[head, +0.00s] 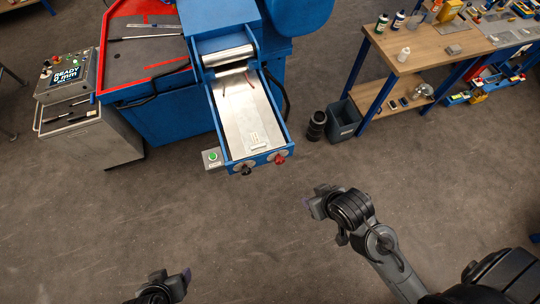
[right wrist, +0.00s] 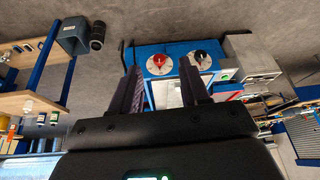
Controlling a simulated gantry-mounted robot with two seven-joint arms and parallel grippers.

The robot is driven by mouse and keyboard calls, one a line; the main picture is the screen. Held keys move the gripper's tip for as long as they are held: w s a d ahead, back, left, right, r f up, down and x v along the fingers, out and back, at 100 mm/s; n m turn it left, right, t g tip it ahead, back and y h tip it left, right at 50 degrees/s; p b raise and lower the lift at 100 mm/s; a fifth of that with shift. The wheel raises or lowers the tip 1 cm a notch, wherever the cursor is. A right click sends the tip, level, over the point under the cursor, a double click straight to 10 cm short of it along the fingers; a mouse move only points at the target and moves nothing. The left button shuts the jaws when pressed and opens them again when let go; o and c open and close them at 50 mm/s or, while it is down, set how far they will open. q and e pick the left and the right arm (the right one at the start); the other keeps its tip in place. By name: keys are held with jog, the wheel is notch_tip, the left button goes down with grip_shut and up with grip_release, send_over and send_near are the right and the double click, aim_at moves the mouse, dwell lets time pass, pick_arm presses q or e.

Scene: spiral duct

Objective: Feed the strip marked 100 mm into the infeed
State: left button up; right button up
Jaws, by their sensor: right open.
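The blue machine's infeed (head: 243,105) is a sloping metal bed between blue side rails, with a bright roller (head: 228,56) at its upper end. A small pale label (head: 256,140) shows near its front edge. I cannot make out any strip marked 100 mm. My right gripper (head: 315,203) is open and empty, in front of and to the right of the infeed. In the right wrist view its two fingers (right wrist: 167,88) stand apart, with the infeed front beyond them. My left gripper (head: 178,283) is at the bottom edge; its jaw opening is unclear.
A red knob (head: 279,159) and a black knob (head: 246,169) sit on the infeed's front, with a green button (head: 212,156) beside it. A control panel (head: 68,76) reads READY, 0 mm. A workbench (head: 430,45) and grey bin (head: 343,120) stand right. The floor in front is clear.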

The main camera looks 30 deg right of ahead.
jog(key=w+m+t, duration=0.1)
jog(key=w+m, duration=0.1)
jog(key=w+m+t, duration=0.4)
jog(key=w, duration=0.1)
jog(key=shift+a+r, duration=0.25)
jog(key=shift+a, duration=0.1)
jog(key=c, duration=0.7)
jog(key=w+m+t+b, duration=0.1)
jog(key=m, duration=0.1)
jog(key=w+f+m+t+b, duration=0.1)
jog(key=m+t, duration=0.1)
jog(key=m, duration=0.1)
jog(key=w+f+m+t+b, duration=0.1)
jog(key=w+m, duration=0.1)
jog(key=shift+w+a+f+t, duration=0.1)
jog(key=shift+a+f+t, duration=0.15)
jog(key=shift+t, duration=0.15)
grip_shut()
jog(key=m+t+h+b, duration=0.3)
jog(key=m+b, duration=0.4)
jog(key=b, duration=0.2)
send_near(262, 147)
jog(key=w+p, duration=0.1)
jog(key=w, duration=0.1)
jog(key=w+p, duration=0.1)
jog(key=w, duration=0.1)
jog(key=w+d+p, duration=0.1)
jog(key=w, duration=0.1)
jog(key=shift+w+d+f, duration=0.1)
jog(key=shift+w, duration=0.3)
